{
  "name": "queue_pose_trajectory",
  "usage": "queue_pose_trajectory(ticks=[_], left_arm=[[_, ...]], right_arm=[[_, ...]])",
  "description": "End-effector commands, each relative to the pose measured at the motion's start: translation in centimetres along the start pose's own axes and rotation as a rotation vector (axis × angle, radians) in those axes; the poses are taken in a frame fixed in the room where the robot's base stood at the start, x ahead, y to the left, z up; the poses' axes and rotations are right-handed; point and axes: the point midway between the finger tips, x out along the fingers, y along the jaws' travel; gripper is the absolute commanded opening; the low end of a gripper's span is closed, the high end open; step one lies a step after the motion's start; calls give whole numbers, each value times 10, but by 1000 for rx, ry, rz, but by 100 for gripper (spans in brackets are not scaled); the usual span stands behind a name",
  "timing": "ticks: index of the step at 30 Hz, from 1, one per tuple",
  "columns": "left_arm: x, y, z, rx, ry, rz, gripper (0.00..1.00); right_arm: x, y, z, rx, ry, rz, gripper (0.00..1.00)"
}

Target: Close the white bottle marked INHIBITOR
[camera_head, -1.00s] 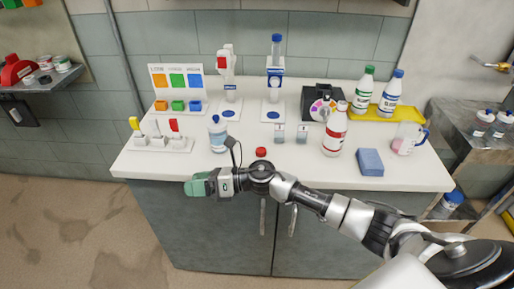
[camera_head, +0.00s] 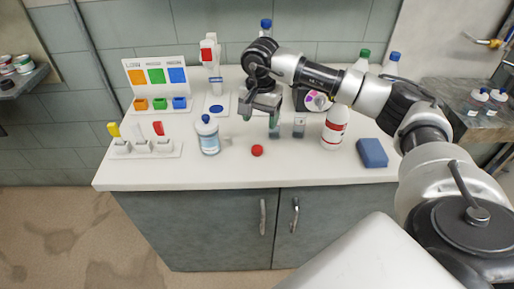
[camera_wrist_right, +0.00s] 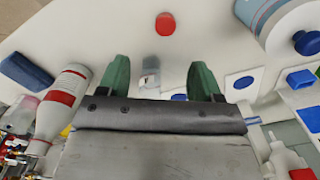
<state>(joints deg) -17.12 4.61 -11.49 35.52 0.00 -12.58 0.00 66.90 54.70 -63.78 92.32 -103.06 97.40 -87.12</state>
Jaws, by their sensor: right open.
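A white bottle with a red label (camera_head: 335,127) stands upright right of centre on the counter; its lettering is too small to read. It also shows at the left in the wrist view (camera_wrist_right: 62,108). A loose red cap (camera_head: 257,150) lies on the counter left of this bottle, and near the top of the wrist view (camera_wrist_right: 165,24). My right gripper (camera_head: 261,117) is open and empty above the counter, behind the cap and left of the bottle. Its green fingers point toward the counter in the wrist view (camera_wrist_right: 160,72). My left gripper is not in view.
A blue-capped bottle (camera_head: 208,137) stands left of the cap. A blue block (camera_head: 372,153) lies right of the red-labelled bottle. A small vial (camera_head: 299,128) stands behind the cap. A rack with coloured handles (camera_head: 145,149) is at the left. The counter's front strip is clear.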

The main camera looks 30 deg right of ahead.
Motion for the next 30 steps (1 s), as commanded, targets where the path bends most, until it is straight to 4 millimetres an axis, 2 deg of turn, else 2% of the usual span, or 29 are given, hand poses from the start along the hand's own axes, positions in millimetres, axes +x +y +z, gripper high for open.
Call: queue_pose_trajectory(ticks=[1,3,5,9,12,15,23,26,30], left_arm=[[-2,2,13,0,-20,3,59],[-5,4,24,0,-38,5,59],[-7,4,26,-1,-42,5,59],[-10,2,12,-1,-22,2,59],[-10,-1,-5,-1,5,-1,59],[-10,-2,-13,-1,21,-2,59],[-11,0,-5,-1,6,0,59],[-18,0,-1,-1,0,0,59],[-30,0,1,-1,-5,1,59]], right_arm=[[4,0,0,0,-2,2,65],[14,0,1,1,-4,5,65],[24,0,1,1,-3,5,65],[45,0,1,2,-4,3,65],[53,0,1,1,-2,1,65],[56,-1,1,0,-2,-1,65],[57,-1,1,0,-3,0,65],[65,-1,3,0,-5,3,65],[87,-2,5,1,-5,4,65]])
